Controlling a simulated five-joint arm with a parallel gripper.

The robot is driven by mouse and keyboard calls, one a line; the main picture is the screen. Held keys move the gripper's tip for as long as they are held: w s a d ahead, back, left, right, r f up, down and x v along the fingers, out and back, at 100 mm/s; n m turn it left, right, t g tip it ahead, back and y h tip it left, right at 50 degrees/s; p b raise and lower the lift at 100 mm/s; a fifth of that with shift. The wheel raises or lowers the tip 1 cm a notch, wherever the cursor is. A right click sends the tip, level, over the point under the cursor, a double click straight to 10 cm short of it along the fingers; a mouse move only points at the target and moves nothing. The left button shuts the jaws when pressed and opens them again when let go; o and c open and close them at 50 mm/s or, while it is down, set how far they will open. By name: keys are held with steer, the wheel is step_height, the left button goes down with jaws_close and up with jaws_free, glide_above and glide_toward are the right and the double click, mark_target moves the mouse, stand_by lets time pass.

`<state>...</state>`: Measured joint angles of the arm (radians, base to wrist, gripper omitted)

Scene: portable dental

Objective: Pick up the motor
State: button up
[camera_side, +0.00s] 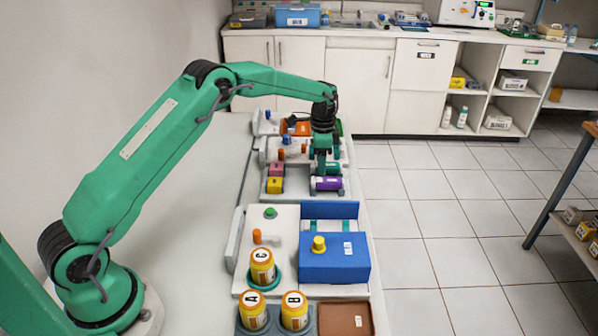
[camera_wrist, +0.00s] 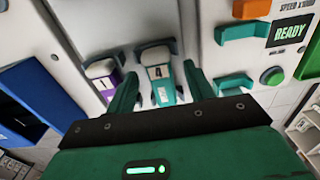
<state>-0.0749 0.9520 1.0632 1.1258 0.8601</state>
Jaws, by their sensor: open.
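No part in view is plainly marked as the motor, so I cannot tell which one it is. My gripper (camera_wrist: 158,75) is open, pointing down at the far trays. In the wrist view, a teal piece with a tag marked 4 (camera_wrist: 158,72) shows between its two fingers; I cannot tell whether they touch it. A purple piece with a tag marked 1 (camera_wrist: 103,69) lies just left of the left finger. In the side view, my gripper (camera_side: 322,168) is over the row by the purple cylinder (camera_side: 327,184); its fingers partly hide what is beneath.
Yellow (camera_side: 274,186) and pink blocks (camera_side: 277,169) sit left of the gripper. A blue box (camera_side: 335,262) and orange jars (camera_side: 263,268) stand nearer the camera, beside a brown tray (camera_side: 346,318). A panel reading READY (camera_wrist: 290,30) has a green button (camera_wrist: 272,76). The bench left of the trays is clear.

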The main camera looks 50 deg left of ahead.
stand_by(0.4)
steer(key=c, duration=1.1)
steer(key=shift+r, duration=0.15)
steer(key=shift+r, duration=0.5)
step_height(320, 180, up, 3)
steer(key=shift+d+r, duration=0.1)
steer(key=s+d+r, duration=0.5)
steer(key=d+r, duration=0.1)
steer(key=d, duration=0.4)
steer(key=shift+s+d+r, duration=0.15)
steer(key=shift+r, duration=0.1)
